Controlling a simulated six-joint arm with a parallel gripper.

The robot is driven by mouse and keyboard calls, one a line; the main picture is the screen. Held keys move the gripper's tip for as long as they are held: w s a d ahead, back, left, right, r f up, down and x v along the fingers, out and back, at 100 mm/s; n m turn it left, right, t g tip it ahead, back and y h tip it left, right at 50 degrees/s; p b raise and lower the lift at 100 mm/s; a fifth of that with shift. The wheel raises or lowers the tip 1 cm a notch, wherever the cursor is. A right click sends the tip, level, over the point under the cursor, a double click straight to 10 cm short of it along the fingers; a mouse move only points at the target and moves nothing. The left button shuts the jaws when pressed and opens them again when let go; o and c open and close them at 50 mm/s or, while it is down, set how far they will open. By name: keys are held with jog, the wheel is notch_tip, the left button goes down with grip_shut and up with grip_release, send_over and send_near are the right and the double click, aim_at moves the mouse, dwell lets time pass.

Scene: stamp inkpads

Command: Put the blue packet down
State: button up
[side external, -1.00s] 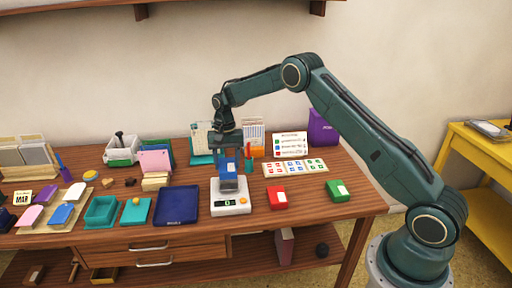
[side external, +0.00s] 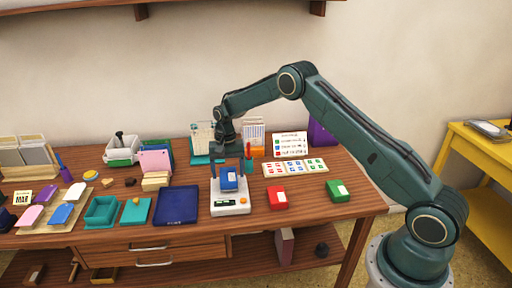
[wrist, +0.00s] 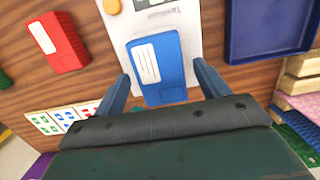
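The blue packet (side external: 228,184), with a white label, is on the white scale (side external: 231,208) in the side view. In the wrist view the blue packet (wrist: 165,75) lies over the scale's pale top (wrist: 185,22). My gripper (side external: 226,174) is directly above the scale with its fingers on either side of the packet. In the wrist view my gripper (wrist: 163,92) is open, with gaps between the packet and both fingers. The contact under the packet is hidden.
A red packet (side external: 277,198) and a green packet (side external: 338,191) lie to the right of the scale. A dark blue tray (side external: 176,206) is close on its left. Card holders and a cup of pens stand behind. Bare tabletop shows between red and green packets.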

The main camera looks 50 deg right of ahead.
aim_at(228, 171)
notch_tip(228, 171, up, 12)
jog(key=w+d, duration=0.1)
dwell(0.9)
jog(key=shift+r, duration=0.15)
dwell(0.3)
